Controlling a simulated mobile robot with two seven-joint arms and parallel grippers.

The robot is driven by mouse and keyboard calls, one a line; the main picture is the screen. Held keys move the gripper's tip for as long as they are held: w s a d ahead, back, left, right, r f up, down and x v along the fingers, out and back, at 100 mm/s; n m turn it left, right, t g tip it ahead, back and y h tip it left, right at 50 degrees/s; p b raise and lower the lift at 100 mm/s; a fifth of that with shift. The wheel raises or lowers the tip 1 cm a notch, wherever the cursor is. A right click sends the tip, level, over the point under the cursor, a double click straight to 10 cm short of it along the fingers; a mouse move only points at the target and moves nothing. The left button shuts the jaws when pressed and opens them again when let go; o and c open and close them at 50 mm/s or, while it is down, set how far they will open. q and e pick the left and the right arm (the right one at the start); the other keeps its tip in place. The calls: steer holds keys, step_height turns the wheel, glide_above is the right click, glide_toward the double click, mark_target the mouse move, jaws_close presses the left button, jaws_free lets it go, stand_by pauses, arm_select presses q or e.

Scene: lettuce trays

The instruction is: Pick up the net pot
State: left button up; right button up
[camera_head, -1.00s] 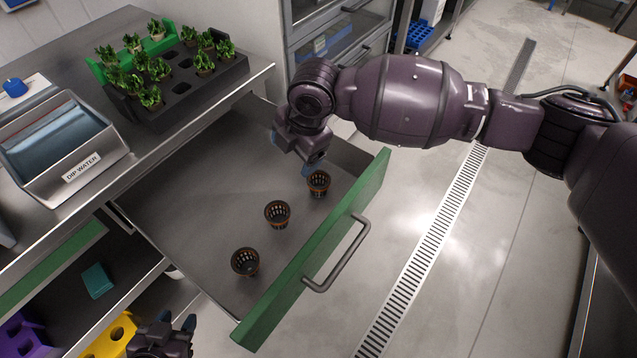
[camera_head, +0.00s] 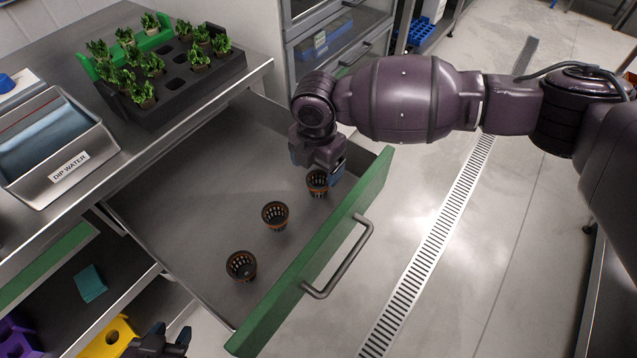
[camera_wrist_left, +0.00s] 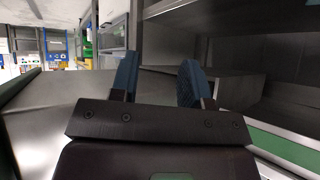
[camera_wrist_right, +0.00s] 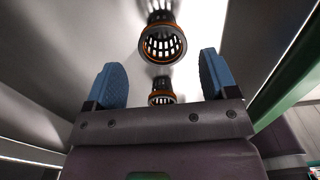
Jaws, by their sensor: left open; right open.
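Three small dark net pots with orange-brown rims stand in a row in the open drawer: a near pot (camera_head: 241,266), a middle pot (camera_head: 275,215) and a far pot (camera_head: 317,184). My right gripper (camera_head: 317,166) is open at the far pot, whose upper part it partly hides. The right wrist view shows one pot (camera_wrist_right: 162,43) beyond the open fingers and another (camera_wrist_right: 162,88) between them, its lower part hidden. I cannot tell whether the fingers touch it. My left gripper (camera_head: 170,334) is open and empty at the bottom edge, outside the drawer; its fingers show in the left wrist view (camera_wrist_left: 157,80).
The drawer has a green front (camera_head: 300,270) with a metal handle (camera_head: 343,258). On the counter stand a black tray (camera_head: 222,72) of seedlings and a "DIP WATER" basin (camera_head: 75,170). A yellow block (camera_head: 112,335) sits below. The drawer floor left of the pots is clear.

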mark_target(318, 180)
step_height(318, 180, down, 5)
steer(key=shift+d+r+b, duration=0.15)
steer(key=shift+b, duration=0.4)
steer(key=shift+r, duration=0.1)
steer(key=shift+c, duration=0.2)
steer(key=c, duration=0.8)
